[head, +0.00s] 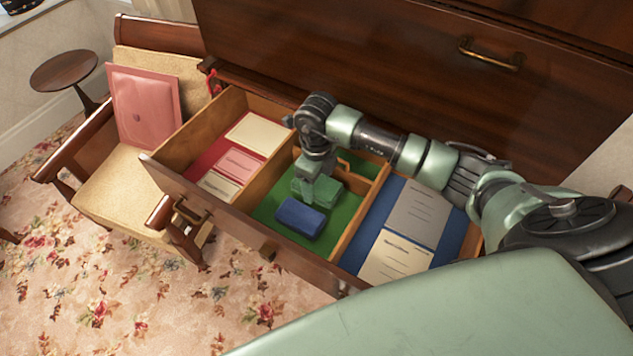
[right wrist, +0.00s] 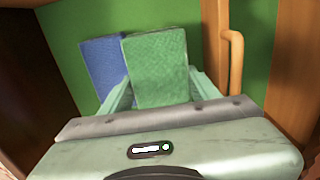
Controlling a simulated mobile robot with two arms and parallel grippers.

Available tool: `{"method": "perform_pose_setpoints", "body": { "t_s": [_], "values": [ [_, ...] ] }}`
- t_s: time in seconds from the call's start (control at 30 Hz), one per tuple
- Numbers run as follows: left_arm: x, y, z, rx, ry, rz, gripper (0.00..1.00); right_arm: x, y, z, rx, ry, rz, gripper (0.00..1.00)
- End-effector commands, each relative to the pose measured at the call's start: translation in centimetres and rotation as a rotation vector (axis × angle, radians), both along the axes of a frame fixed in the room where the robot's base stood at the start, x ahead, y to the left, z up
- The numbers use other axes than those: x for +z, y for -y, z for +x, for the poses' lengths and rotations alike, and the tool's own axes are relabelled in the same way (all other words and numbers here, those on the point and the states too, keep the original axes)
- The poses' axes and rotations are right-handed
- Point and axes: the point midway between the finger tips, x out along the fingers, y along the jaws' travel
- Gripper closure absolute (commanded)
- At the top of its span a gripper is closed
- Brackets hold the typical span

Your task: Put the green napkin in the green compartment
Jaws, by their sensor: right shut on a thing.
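The green napkin (head: 329,189), a folded green block, is between the fingers of my right gripper (head: 309,187), which is shut on it. The gripper points down into the green-lined middle compartment (head: 347,212) of the open drawer. In the right wrist view the napkin (right wrist: 157,60) sits between both fingers, in front of the green lining (right wrist: 82,28). Whether it touches the compartment floor is hard to tell. A folded blue napkin (head: 300,218) lies on the green floor just in front of it. My left gripper is not in view.
The left compartment is red-lined, with envelopes and cards (head: 257,133). The right compartment is blue-lined, with papers (head: 412,212). Wooden dividers (head: 362,212) separate them. A curved wooden handle (right wrist: 236,62) stands close beside the napkin. A chair with a pink envelope (head: 146,107) stands to the left.

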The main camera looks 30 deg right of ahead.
Motion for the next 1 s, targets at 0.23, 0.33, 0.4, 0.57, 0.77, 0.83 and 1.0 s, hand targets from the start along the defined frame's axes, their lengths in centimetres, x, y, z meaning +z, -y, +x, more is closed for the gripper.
{"method": "perform_pose_setpoints", "body": {
  "t_s": [0.23,0.33,0.4,0.57,0.77,0.83,1.0],
  "values": [
    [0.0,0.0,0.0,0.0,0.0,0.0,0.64,0.1,0.0,0.0,0.0,0.0,0.0,0.17],
    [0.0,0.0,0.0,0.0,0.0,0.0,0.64,0.1,0.0,0.0,0.0,0.0,0.0,0.17],
    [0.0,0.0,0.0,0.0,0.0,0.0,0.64,0.1,0.0,0.0,0.0,0.0,0.0,0.17],
    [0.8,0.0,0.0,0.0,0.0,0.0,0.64,0.8,0.0,0.0,0.0,-0.001,0.001,0.17],
    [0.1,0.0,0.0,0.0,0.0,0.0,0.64,3.5,0.1,0.2,0.003,0.007,0.0,0.17],
    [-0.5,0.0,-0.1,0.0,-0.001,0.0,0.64,5.2,0.1,0.2,0.002,0.008,0.0,0.17],
    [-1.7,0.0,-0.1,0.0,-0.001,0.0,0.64,9.0,0.0,0.2,0.001,0.008,0.0,0.17]
  ]
}}
